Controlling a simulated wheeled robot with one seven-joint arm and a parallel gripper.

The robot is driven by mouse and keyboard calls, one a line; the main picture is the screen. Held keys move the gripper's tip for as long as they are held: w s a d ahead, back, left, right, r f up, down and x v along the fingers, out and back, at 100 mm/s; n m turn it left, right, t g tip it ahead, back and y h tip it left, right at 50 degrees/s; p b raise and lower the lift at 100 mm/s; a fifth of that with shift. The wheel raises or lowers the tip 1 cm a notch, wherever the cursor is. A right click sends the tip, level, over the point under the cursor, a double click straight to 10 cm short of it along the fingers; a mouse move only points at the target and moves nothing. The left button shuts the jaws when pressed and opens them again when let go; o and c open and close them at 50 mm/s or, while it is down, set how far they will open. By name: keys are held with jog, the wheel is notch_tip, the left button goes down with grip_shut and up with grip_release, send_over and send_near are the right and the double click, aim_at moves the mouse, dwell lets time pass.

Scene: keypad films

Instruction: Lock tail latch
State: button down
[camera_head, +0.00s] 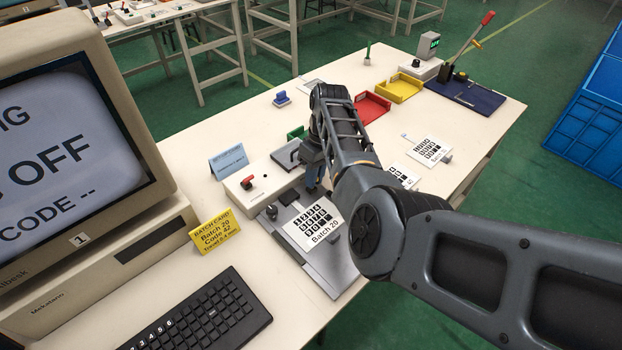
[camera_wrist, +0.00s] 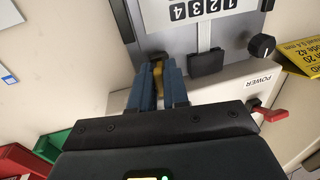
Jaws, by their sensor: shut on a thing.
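The keypad film marked Batch 20 (camera_head: 318,225) lies on a grey test plate (camera_head: 335,277). In the wrist view its keypad (camera_wrist: 195,10) is at the top, with a pale tail running down to a black connector block (camera_wrist: 207,63). My gripper (camera_wrist: 160,77) is beside that block, to its left in the wrist view. Its blue fingers are shut on a small yellow piece (camera_wrist: 158,72), apparently the tail latch's handle. The fingers hide most of it, and I cannot tell the latch's position. In the head view my gripper (camera_head: 314,178) is partly hidden by my arm.
A white power box with a red switch (camera_head: 247,182) adjoins the plate, and a black knob (camera_wrist: 262,46) is near the connector. A yellow batch card (camera_head: 214,232), keyboard (camera_head: 204,318) and monitor are at left. Red tray (camera_head: 373,107) and yellow tray (camera_head: 399,88) stand behind.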

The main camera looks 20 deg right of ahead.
jog(key=shift+w+d+f+g+y+b, duration=0.1)
jog(key=shift+d+f+g+y+b, duration=0.15)
jog(key=shift+y+b, duration=0.35)
jog(key=shift+w+d+f+g+y+b, duration=0.1)
jog(key=shift+d+f+g+y+b, duration=0.1)
jog(key=shift+y+b, duration=0.4)
jog(key=shift+d+y+b, duration=0.2)
jog(key=shift+y+b, duration=0.5)
jog(key=shift+b, duration=0.3)
jog(key=shift+r+g, duration=0.15)
jog(key=shift+g, duration=0.1)
jog(key=c, duration=1.2)
grip_release()
jog(key=v, duration=0.7)
jog(key=shift+d+r+b, duration=0.2)
jog(key=shift+r+b, duration=0.1)
jog(key=shift+r, duration=0.05)
